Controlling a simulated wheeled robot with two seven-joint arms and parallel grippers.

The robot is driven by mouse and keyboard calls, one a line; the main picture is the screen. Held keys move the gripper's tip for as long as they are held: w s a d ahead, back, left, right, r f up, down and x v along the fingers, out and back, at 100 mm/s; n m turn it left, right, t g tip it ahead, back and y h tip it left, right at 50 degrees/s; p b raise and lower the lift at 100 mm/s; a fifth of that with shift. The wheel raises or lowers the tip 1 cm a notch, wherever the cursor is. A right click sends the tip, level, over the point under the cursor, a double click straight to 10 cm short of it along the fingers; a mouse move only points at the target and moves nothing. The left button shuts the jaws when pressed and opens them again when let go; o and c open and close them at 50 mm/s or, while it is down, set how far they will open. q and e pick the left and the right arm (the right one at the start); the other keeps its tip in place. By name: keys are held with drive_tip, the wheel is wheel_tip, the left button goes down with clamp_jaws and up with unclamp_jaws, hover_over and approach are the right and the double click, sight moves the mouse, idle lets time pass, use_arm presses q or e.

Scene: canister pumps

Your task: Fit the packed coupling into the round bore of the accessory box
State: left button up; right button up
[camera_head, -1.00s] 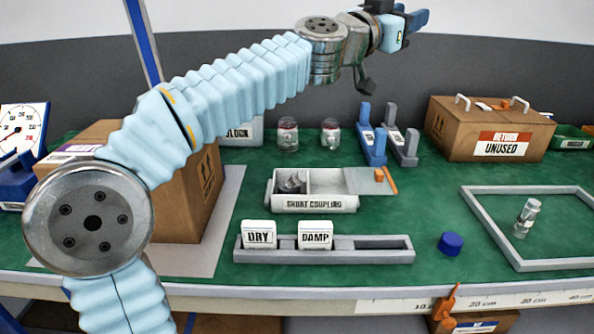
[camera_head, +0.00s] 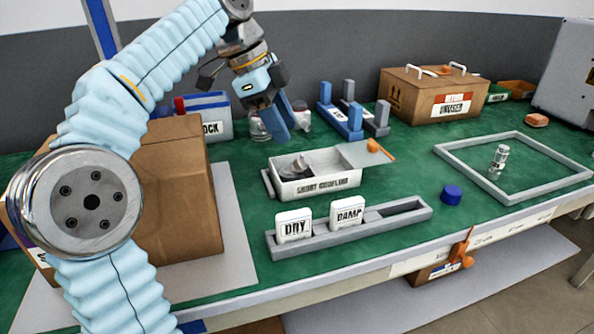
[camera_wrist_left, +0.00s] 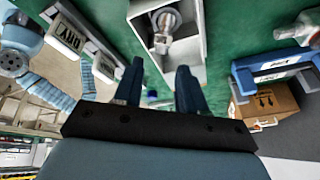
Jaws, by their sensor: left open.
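A metal coupling (camera_head: 298,168) lies in the left compartment of a white box labelled SHORT COUPLING (camera_head: 318,186); the coupling also shows in the left wrist view (camera_wrist_left: 165,28). My left gripper (camera_head: 284,118) is open and empty, fingers pointing down, above and behind the box. In the left wrist view my open left gripper (camera_wrist_left: 158,88) shows in front of the box (camera_wrist_left: 192,48), clear of the coupling. I cannot make out a round bore or tell which box is the accessory box. My right gripper is not in view.
A grey rack (camera_head: 375,222) with DRY and DAMP blocks lies in front. Blue and grey stands (camera_head: 345,120) and a lidded carton (camera_head: 440,95) are behind. A brown box (camera_head: 180,190) stands left. A grey frame (camera_head: 470,165) around a metal cylinder (camera_head: 498,160) and a blue cap (camera_head: 451,195) are right.

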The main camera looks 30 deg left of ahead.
sight(302, 156)
use_arm(q)
drive_tip(key=x, duration=0.4)
drive_tip(key=b+x, duration=0.1)
drive_tip(key=x, duration=0.3)
drive_tip(key=shift+w+d+f, duration=0.15)
drive_tip(key=shift+w+d, duration=0.05)
drive_tip(key=shift+w, duration=0.1)
clamp_jaws()
